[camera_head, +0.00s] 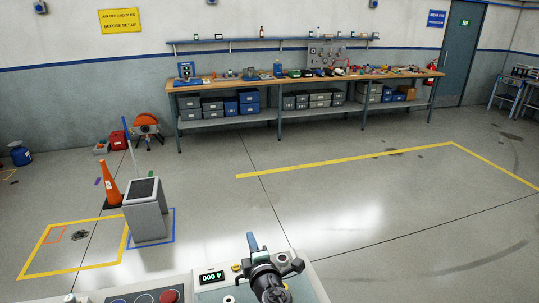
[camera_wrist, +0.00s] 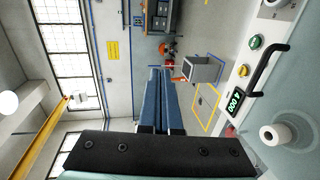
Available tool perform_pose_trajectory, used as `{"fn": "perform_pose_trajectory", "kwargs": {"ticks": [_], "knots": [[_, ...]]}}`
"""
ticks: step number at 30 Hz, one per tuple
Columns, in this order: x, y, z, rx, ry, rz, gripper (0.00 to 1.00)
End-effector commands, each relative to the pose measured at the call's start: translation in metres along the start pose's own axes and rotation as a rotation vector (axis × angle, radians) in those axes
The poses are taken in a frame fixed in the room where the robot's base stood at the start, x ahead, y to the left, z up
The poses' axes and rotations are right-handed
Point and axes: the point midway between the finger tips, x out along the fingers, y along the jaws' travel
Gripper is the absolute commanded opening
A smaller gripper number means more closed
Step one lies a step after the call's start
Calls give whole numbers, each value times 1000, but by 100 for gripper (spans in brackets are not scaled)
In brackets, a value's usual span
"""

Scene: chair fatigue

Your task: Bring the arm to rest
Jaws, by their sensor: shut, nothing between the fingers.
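My gripper (camera_head: 253,243) shows at the bottom middle of the head view, its blue fingers pointing up and away above a pale machine panel. In the wrist view my gripper (camera_wrist: 160,70) shows as two long blue fingers lying side by side. They are shut with nothing between them. The dark wrist part of my arm is just behind them in the head view and hides part of the panel.
The machine panel has a green-lit display (camera_head: 212,277) and a red button (camera_head: 169,296). A grey pedestal (camera_head: 146,211) and an orange cone (camera_head: 110,191) stand on the left floor. A long workbench (camera_head: 330,82) runs along the back wall. Open floor lies between.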

Motion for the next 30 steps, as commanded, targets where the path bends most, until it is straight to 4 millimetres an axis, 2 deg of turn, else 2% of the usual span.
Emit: {"fn": "perform_pose_trajectory", "kwargs": {"ticks": [2, 5, 6, 9, 11, 12, 15, 17, 21, 25, 30], "knots": [[3, 32, -7, 51, -6, 75, 0], [0, 89, -12, 166, -24, 206, 0], [-4, 116, -14, 223, -30, 266, 0], [-25, 181, -14, 375, -36, 409, 0], [-42, 216, -14, 468, -31, 487, 0], [-55, 237, -12, 530, -24, 536, 0], [-94, 286, -9, 680, 4, 649, 0], [-120, 311, -7, 767, 31, 710, 0], [-189, 357, -4, 958, 118, 829, 0], [-259, 387, -7, 1110, 232, 914, 0], [-344, 405, -19, 1241, 394, 977, 0]]}}
